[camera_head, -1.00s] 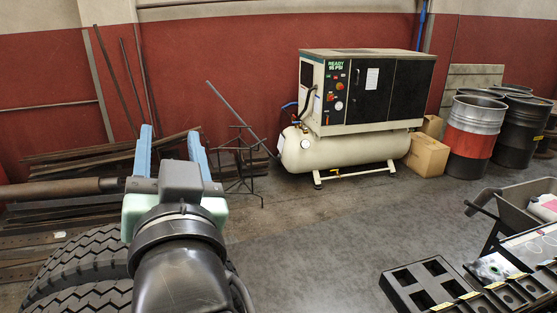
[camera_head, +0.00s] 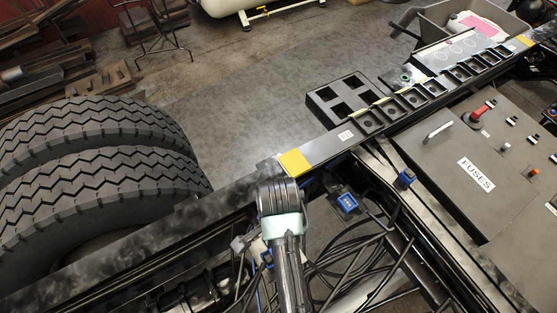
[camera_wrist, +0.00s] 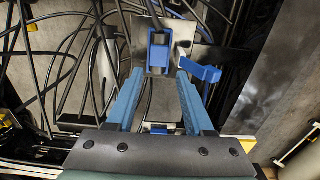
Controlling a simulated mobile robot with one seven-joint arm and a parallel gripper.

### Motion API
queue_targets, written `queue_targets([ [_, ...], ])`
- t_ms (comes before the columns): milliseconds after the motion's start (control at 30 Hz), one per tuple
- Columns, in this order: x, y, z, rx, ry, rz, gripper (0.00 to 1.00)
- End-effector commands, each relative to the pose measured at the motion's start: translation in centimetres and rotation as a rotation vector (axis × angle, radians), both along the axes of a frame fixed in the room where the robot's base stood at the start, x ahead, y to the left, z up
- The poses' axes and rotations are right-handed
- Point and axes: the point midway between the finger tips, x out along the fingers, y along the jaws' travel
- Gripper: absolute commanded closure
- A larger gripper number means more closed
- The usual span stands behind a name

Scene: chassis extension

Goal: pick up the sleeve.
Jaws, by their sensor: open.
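My gripper (camera_wrist: 160,74) is open in the wrist view, its two blue fingers pointing into the chassis frame. A blue block with dark openings (camera_wrist: 158,50) sits on a metal plate just beyond and between the fingertips. A blue lever-like piece (camera_wrist: 203,70) sticks out right of it, close to the right fingertip. I cannot tell which part, if any, is the sleeve. Nothing clearly shows gripped. In the head view my arm reaches down over the frame rail and mostly hides the gripper.
Loose black cables (camera_head: 345,265) fill the space inside the chassis frame rail (camera_head: 335,142). Blue connectors (camera_head: 347,202) sit along it.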

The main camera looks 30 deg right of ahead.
Motion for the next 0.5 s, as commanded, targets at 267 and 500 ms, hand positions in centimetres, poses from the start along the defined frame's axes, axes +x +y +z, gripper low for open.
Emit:
queue_targets([
  [267, 0.0, 0.0, -2.6, -0.001, -0.002, 0.001, 0.47],
  [500, -0.4, 0.4, -5.4, 0.001, 0.001, 0.001, 0.47],
])
